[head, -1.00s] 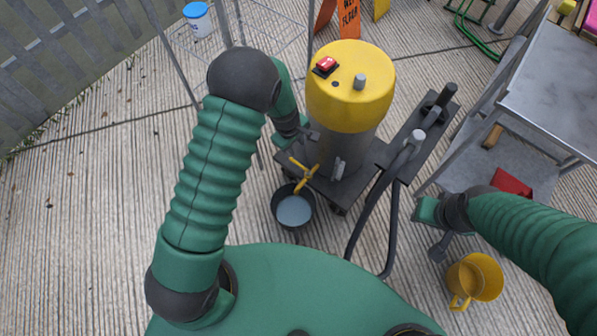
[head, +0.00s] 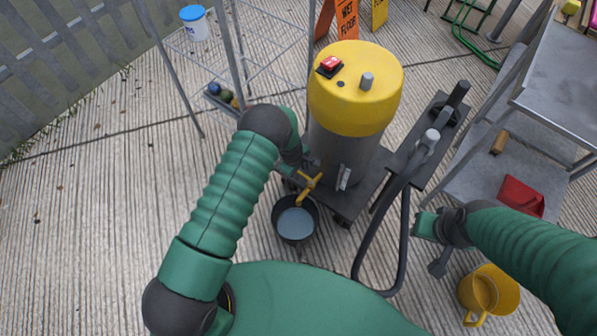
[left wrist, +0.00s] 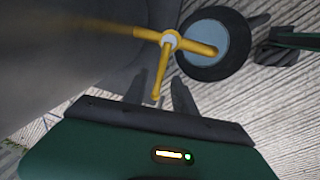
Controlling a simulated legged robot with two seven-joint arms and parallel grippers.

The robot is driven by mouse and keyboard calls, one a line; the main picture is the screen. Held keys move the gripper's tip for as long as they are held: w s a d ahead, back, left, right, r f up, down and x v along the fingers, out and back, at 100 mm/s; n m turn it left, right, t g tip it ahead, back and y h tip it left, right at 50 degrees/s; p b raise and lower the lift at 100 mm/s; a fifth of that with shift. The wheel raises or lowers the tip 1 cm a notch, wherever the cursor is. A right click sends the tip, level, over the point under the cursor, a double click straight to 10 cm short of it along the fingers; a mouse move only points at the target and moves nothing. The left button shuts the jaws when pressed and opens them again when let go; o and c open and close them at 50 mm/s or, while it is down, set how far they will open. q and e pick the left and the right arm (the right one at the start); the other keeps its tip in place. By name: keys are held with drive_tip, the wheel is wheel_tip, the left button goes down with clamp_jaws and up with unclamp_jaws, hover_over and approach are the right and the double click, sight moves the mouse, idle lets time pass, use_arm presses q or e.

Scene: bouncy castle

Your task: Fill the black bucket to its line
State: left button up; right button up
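The black bucket (head: 276,221) stands on the ground under the yellow tap (head: 309,185) of a grey drum with a yellow top (head: 355,95). Grey-blue liquid shows inside the bucket; I cannot make out its line or a stream. The bucket also shows in the left wrist view (left wrist: 240,64), past the tap (left wrist: 195,46). My left gripper (head: 312,166) is at the tap. In the left wrist view its fingers (left wrist: 160,92) are apart, with the tap's handle between them and no clear contact. My right gripper (head: 432,250) hangs right of the hose; its finger opening is unclear.
A black hose (head: 365,245) loops down right of the drum. A yellow jug (head: 490,293) stands on the ground at the lower right. A metal table (head: 570,85) with a lower shelf is at the right. A wire rack (head: 285,50) stands behind. The ground at left is clear.

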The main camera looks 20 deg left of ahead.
use_arm(q)
drive_tip(key=shift+d+r, duration=0.1)
drive_tip(key=shift+d, duration=0.15)
drive_tip(key=shift+a, duration=0.15)
clamp_jaws()
idle(1.0)
